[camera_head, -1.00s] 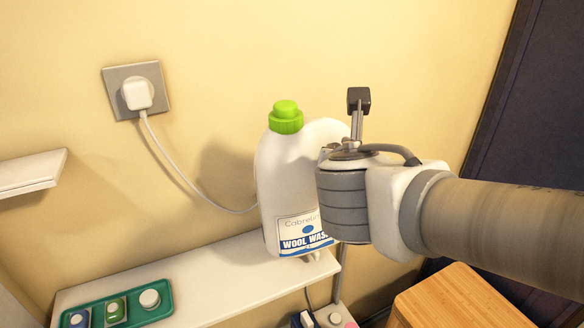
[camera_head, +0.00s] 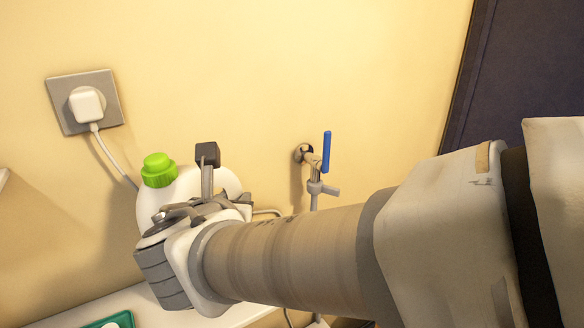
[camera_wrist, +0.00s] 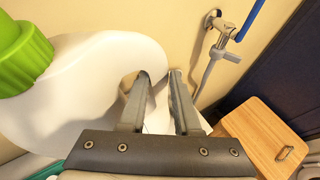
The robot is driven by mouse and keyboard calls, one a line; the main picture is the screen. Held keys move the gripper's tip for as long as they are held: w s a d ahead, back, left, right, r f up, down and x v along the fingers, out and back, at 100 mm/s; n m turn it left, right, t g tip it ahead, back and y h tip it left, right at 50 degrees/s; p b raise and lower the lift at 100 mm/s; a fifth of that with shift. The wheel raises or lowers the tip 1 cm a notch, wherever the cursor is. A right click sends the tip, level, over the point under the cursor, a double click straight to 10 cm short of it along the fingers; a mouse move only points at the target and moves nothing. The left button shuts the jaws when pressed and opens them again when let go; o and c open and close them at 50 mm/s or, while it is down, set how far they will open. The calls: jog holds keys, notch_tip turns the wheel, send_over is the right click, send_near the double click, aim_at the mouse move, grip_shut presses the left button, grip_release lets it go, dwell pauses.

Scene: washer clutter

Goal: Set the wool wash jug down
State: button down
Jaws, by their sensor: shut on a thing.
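The wool wash jug (camera_head: 152,203) is white with a green cap (camera_head: 158,169). It is at the lower left of the head view, above the white shelf, and my arm hides its lower part and label. In the wrist view the jug (camera_wrist: 75,90) fills the left side. My gripper (camera_wrist: 158,88) is shut on the jug at its handle, with a finger on each side of it. Whether the jug's base touches the shelf is hidden.
The white shelf (camera_head: 130,302) runs along the wall, with part of a green tray (camera_head: 98,325) on it. A tap with a blue lever (camera_head: 326,152) is on the wall. A socket with a plug (camera_head: 87,104) is at the left. A wooden box-like piece (camera_wrist: 258,135) stands at the right.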

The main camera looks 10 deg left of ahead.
jog(key=shift+a+f, duration=0.25)
jog(key=shift+a, duration=0.05)
jog(key=shift+f+b, duration=0.65)
jog(key=shift+f, duration=1.2)
jog(key=c, duration=0.6)
grip_release()
jog(key=shift+s+f, duration=0.1)
jog(key=shift+c, duration=0.2)
